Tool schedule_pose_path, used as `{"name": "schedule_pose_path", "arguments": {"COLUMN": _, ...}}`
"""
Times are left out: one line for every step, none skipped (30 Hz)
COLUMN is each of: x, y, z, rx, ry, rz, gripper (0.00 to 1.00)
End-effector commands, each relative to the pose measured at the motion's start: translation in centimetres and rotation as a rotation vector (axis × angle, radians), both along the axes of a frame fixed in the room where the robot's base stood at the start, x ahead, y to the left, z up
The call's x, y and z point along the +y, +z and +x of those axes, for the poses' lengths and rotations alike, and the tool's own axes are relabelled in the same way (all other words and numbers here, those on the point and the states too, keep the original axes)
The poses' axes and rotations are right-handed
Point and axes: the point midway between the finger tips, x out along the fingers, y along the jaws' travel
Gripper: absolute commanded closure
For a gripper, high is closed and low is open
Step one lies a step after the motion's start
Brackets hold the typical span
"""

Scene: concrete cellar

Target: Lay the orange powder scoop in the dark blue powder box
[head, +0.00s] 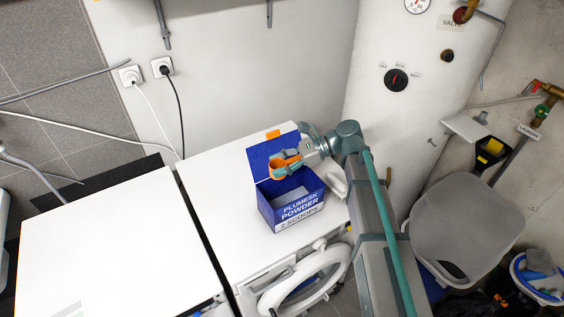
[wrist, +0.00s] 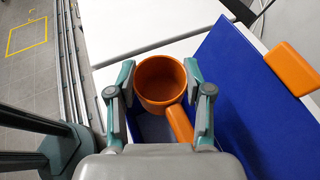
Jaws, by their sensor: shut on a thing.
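The orange powder scoop (head: 279,166) is between the fingers of my gripper (head: 290,160), above the dark blue powder box. In the wrist view the scoop (wrist: 160,78) shows its round cup between the two fingers (wrist: 160,95), its short handle pointing down toward the palm. My gripper is shut on the scoop. The dark blue powder box (head: 289,214) stands on the white machine, labelled "Plumesk Powder", with its lid (head: 262,158) raised open at the back. The lid also fills the right of the wrist view (wrist: 245,85). The scoop and fingers cover part of the box opening.
The open lid carries an orange tab (head: 273,134) and rises close beside my gripper. The white machine top (head: 215,205) is clear to the left of the box. A round door (head: 310,283) hangs open at the machine's front. A white boiler (head: 400,110) stands behind right.

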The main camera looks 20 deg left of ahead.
Motion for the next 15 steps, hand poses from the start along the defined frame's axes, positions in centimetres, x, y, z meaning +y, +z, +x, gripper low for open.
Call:
{"name": "schedule_pose_path", "arguments": {"x": 0.0, "y": -0.3, "z": 0.0, "rx": 0.0, "ry": 0.0, "rz": 0.0, "gripper": 0.84}}
{"name": "schedule_pose_path", "arguments": {"x": 0.0, "y": -0.5, "z": 0.0, "rx": 0.0, "ry": 0.0, "rz": 0.0, "gripper": 0.84}}
{"name": "schedule_pose_path", "arguments": {"x": 0.0, "y": -0.6, "z": 0.0, "rx": 0.0, "ry": 0.0, "rz": 0.0, "gripper": 0.84}}
{"name": "schedule_pose_path", "arguments": {"x": 0.0, "y": -0.8, "z": 0.0, "rx": 0.0, "ry": 0.0, "rz": 0.0, "gripper": 0.84}}
{"name": "schedule_pose_path", "arguments": {"x": 0.0, "y": -1.0, "z": 0.0, "rx": 0.0, "ry": 0.0, "rz": 0.0, "gripper": 0.84}}
{"name": "schedule_pose_path", "arguments": {"x": 0.0, "y": -1.2, "z": 0.0, "rx": 0.0, "ry": 0.0, "rz": 0.0, "gripper": 0.84}}
{"name": "schedule_pose_path", "arguments": {"x": 0.0, "y": -1.4, "z": 0.0, "rx": 0.0, "ry": -0.001, "rz": 0.0, "gripper": 0.84}}
{"name": "schedule_pose_path", "arguments": {"x": 0.0, "y": -1.6, "z": 0.0, "rx": 0.0, "ry": -0.001, "rz": 0.0, "gripper": 0.84}}
{"name": "schedule_pose_path", "arguments": {"x": 0.0, "y": -1.9, "z": 0.0, "rx": 0.0, "ry": -0.001, "rz": 0.0, "gripper": 0.84}}
{"name": "schedule_pose_path", "arguments": {"x": 0.0, "y": -2.1, "z": 0.0, "rx": 0.0, "ry": -0.001, "rz": 0.0, "gripper": 0.84}}
{"name": "schedule_pose_path", "arguments": {"x": 0.0, "y": -2.3, "z": 0.0, "rx": 0.0, "ry": -0.001, "rz": 0.0, "gripper": 0.84}}
{"name": "schedule_pose_path", "arguments": {"x": 0.0, "y": -2.6, "z": 0.0, "rx": 0.0, "ry": -0.001, "rz": 0.0, "gripper": 0.84}}
{"name": "schedule_pose_path", "arguments": {"x": 0.0, "y": -2.8, "z": 0.0, "rx": 0.0, "ry": -0.001, "rz": 0.0, "gripper": 0.84}}
{"name": "schedule_pose_path", "arguments": {"x": 0.0, "y": -3.1, "z": 0.0, "rx": 0.0, "ry": -0.001, "rz": 0.0, "gripper": 0.84}}
{"name": "schedule_pose_path", "arguments": {"x": 0.0, "y": -3.3, "z": 0.0, "rx": 0.0, "ry": -0.001, "rz": 0.0, "gripper": 0.84}}
